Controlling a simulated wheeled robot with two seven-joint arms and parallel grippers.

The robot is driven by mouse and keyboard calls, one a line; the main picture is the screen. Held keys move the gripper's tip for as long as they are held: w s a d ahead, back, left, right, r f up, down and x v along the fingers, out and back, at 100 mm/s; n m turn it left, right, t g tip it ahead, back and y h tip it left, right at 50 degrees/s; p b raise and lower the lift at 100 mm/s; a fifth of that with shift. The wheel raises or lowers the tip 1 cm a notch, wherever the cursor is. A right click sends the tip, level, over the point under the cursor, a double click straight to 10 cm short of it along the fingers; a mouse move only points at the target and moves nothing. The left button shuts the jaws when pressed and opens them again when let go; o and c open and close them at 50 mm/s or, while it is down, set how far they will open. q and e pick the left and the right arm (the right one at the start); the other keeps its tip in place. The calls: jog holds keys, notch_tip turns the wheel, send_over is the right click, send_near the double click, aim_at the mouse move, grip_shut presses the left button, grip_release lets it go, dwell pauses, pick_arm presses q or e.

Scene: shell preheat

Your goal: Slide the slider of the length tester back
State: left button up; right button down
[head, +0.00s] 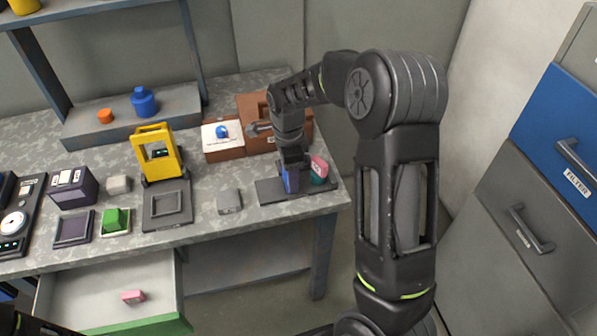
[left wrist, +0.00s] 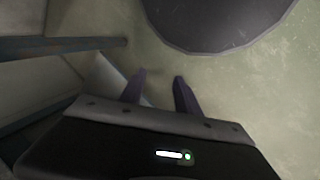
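A low dark base plate (head: 267,192) lies at the right end of the workbench and looks like the length tester. A pink piece (head: 319,166) with a teal part below it stands at its right end. My right gripper (head: 291,181) points down over this base, beside the pink and teal pieces. Its bluish fingers overlap the pieces there, so the slider and any grip on it cannot be made out. My left gripper (left wrist: 160,92) shows in the left wrist view with its two dark fingers apart and nothing between them.
A yellow press (head: 158,150), a grey block (head: 229,201) and a green piece (head: 115,220) stand on the workbench left of the base. Brown boxes (head: 225,150) stand behind. An open drawer (head: 90,282) holds a pink piece (head: 133,297). Cabinets (head: 515,190) close off the right.

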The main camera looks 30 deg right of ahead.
jog(key=c, duration=0.5)
grip_release()
jog(key=shift+w+a, duration=0.1)
jog(key=shift+a, duration=0.1)
notch_tip(320, 180, up, 8)
jog(key=shift+f+b, duration=0.1)
jog(key=shift+b, duration=0.3)
